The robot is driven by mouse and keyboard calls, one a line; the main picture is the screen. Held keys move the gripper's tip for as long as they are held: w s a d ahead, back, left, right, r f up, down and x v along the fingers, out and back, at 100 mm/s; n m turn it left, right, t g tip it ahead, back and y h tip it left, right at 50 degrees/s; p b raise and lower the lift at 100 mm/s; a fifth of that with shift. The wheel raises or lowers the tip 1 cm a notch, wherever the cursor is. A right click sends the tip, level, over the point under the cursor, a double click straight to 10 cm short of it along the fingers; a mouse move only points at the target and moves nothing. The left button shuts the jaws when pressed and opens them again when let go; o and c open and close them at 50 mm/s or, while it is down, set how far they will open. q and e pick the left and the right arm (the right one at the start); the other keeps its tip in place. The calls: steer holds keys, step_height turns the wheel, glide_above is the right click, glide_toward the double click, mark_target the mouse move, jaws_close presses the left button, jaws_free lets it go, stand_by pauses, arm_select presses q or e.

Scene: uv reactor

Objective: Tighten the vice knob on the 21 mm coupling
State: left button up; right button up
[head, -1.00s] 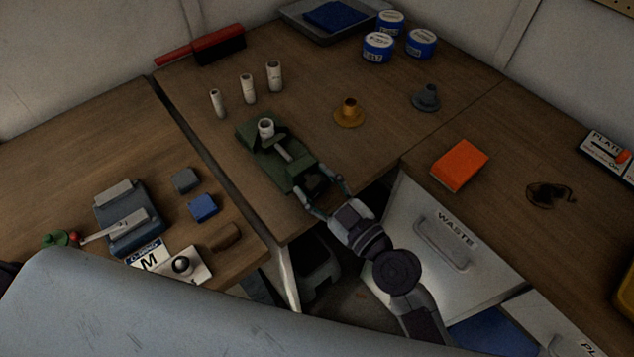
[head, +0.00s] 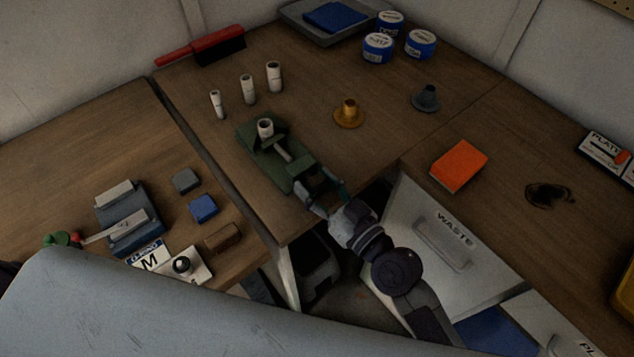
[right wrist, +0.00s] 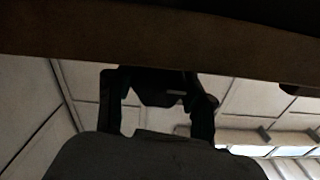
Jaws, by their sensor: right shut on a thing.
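The green vice (head: 258,160) lies on the middle bench with its knob end toward the front edge. A white coupling (head: 265,128) stands upright in its jaws; its size marking is too small to read. My right gripper (head: 322,190) reaches in from the front right and is shut on the vice knob, which its fingers mostly hide. In the right wrist view, the two fingers (right wrist: 157,112) stand either side of a dark part, the vice knob (right wrist: 158,88), below the bench edge (right wrist: 160,55). My left gripper is not in view.
Three white couplings (head: 248,88) stand behind the vice. A brass flanged piece (head: 348,114) and a grey one (head: 426,98) stand to its right. The waste drawer front (head: 450,235) is beside my right arm. An orange block (head: 459,165) lies on the right bench.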

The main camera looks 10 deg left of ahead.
steer(key=shift+m, duration=0.5)
steer(key=o, duration=1.2)
steer(key=v, duration=1.2)
